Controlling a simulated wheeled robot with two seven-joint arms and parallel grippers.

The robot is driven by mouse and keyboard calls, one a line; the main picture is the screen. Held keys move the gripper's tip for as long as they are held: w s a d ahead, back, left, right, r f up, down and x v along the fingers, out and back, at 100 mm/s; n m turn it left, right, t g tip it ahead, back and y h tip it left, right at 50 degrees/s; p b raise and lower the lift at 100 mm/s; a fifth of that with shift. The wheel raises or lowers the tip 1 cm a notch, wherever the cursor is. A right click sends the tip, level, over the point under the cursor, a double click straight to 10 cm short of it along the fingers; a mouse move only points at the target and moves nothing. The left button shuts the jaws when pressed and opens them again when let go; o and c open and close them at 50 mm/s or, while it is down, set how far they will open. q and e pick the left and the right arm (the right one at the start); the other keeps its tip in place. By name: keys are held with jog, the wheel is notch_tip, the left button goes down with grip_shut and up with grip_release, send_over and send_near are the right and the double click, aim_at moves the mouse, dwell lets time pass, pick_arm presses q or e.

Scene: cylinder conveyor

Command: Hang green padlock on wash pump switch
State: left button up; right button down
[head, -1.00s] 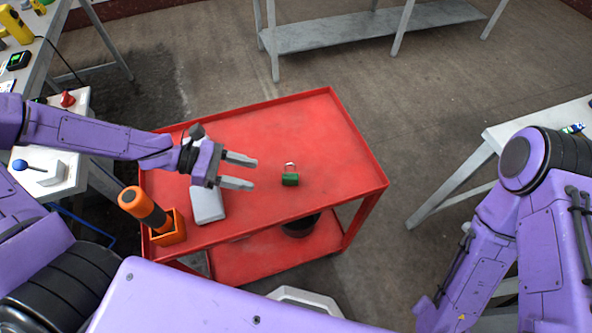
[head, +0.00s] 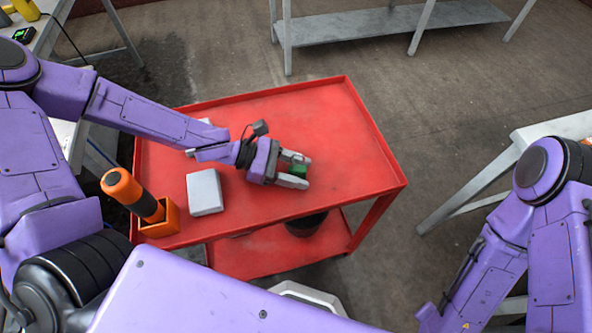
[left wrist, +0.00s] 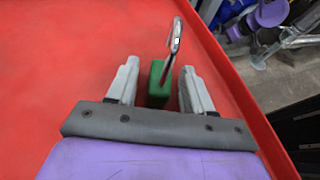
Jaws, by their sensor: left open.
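The green padlock (head: 299,170) is on the red cart top. In the left wrist view its green body (left wrist: 157,82) and metal shackle (left wrist: 175,38) show between the two fingers. My left gripper (head: 300,171) is open, with one finger on each side of the padlock body. Gaps show between fingers and body in the left wrist view (left wrist: 160,85). My right gripper is not in view; only the right arm shows. I cannot pick out the wash pump switch in the current frames.
The red cart (head: 350,150) has raised edges. A grey box (head: 204,192) and an orange-handled tool in an orange holder (head: 158,222) stand on its left part. A grey table (head: 400,22) is behind and a white one (head: 560,125) at right. The cart's right part is clear.

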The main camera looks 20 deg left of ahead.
aim_at(297, 154)
pick_arm(q)
jog(key=shift+f, duration=0.1)
grip_shut()
notch_tip(297, 154, up, 9)
jog(key=p, duration=0.2)
jog(key=shift+p, duration=0.4)
jog(key=shift+r, duration=0.55)
